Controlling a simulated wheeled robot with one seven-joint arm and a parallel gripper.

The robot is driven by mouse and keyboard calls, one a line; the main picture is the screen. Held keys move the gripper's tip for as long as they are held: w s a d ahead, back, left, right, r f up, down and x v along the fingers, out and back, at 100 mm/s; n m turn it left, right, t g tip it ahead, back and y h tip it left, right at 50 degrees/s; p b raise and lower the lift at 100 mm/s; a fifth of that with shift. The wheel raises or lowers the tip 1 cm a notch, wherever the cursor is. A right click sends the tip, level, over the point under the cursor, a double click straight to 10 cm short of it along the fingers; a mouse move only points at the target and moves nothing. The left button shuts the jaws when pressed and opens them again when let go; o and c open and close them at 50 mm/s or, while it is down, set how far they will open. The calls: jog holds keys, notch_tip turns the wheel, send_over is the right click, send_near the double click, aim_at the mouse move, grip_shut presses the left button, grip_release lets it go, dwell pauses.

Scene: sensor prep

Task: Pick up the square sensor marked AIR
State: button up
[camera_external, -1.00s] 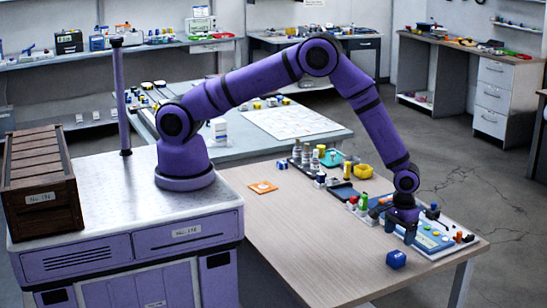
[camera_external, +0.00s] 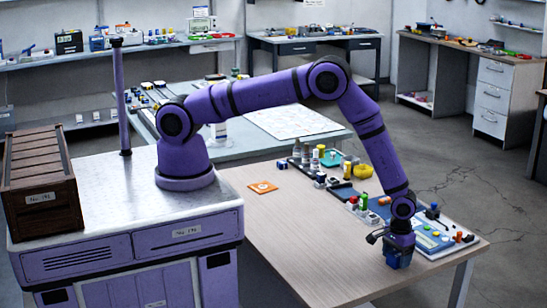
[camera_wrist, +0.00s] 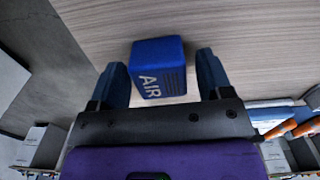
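The blue square sensor marked AIR (camera_wrist: 158,68) sits on the wooden table between my gripper's two blue fingers in the wrist view. Its white AIR lettering faces the wrist camera. My gripper (camera_wrist: 164,80) is open, with a visible gap between the sensor and each finger. In the external view my gripper (camera_external: 398,256) points down over the sensor near the table's front right edge. The sensor is mostly hidden behind it there, so its exact height over the table is hard to tell.
A blue panel tray (camera_external: 432,246) with small coloured parts lies just right of my gripper. Several bottles, a yellow bowl (camera_external: 363,171) and small blocks stand further back. The table's front left (camera_external: 310,245) is clear.

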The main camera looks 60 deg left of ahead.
jog(key=c, duration=0.8)
